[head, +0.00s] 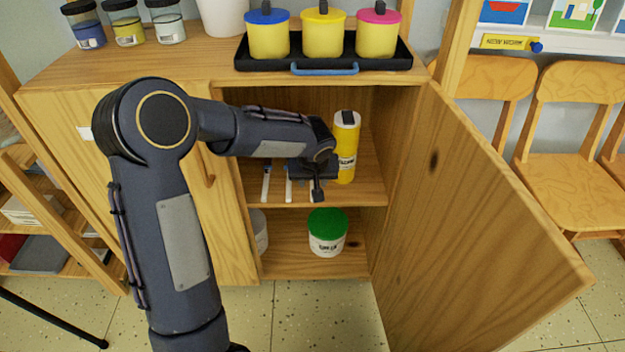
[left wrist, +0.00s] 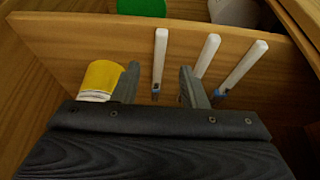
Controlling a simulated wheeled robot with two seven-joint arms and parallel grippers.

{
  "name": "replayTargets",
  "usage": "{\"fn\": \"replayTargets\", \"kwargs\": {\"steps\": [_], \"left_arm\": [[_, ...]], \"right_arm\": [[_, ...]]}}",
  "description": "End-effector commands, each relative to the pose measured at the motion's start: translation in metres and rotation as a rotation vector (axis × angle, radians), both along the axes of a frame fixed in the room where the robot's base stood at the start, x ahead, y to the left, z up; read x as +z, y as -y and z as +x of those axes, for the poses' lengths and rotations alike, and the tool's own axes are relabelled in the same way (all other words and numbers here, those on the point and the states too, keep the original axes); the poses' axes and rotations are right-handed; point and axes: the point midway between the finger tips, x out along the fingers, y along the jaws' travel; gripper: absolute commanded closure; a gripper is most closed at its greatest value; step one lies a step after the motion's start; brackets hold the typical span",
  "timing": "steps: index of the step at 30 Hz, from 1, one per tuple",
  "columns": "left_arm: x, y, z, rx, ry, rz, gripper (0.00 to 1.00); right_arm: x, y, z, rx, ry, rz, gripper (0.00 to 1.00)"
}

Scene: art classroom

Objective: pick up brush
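Three brushes with white handles lie side by side on the upper shelf of the open cabinet. In the head view the left brush (head: 266,184) and the middle brush (head: 289,186) show; the right one is mostly hidden by my gripper. My left gripper (head: 317,188) is inside the cabinet at the brushes' right end. In the left wrist view its fingers (left wrist: 158,84) are open. The brush nearest the bottle (left wrist: 160,58) shows between them, not gripped. The other two brushes (left wrist: 206,55) (left wrist: 242,66) lie right of the fingers there. My right gripper is not in view.
A yellow bottle (head: 346,148) stands close right of my gripper, also in the left wrist view (left wrist: 101,76). A green-lidded tub (head: 327,232) is on the lower shelf. The open door (head: 480,200) bounds the right. A black tray (head: 390,62) with colored pots sits on top.

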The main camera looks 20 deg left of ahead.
Motion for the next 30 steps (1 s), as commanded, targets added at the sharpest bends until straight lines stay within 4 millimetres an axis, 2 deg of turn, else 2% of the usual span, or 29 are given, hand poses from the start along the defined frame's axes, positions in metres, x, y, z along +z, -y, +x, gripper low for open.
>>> {"fn": "replayTargets", "kwargs": {"steps": [6,9,16,25,30], "left_arm": [[-0.033,-0.005,0.012,0.000,-0.003,0.000,0.61],[-0.042,-0.007,0.015,0.000,-0.003,0.000,0.61],[-0.042,-0.008,0.017,-0.001,-0.001,0.000,0.61],[-0.042,-0.008,0.017,-0.001,-0.001,0.000,0.99],[-0.042,-0.007,0.017,-0.001,-0.001,0.000,1.00]], "right_arm": [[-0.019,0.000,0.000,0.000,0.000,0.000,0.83],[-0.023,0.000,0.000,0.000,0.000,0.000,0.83],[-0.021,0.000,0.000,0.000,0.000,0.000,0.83],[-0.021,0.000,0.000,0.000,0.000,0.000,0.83],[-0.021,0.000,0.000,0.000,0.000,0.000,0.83]]}}
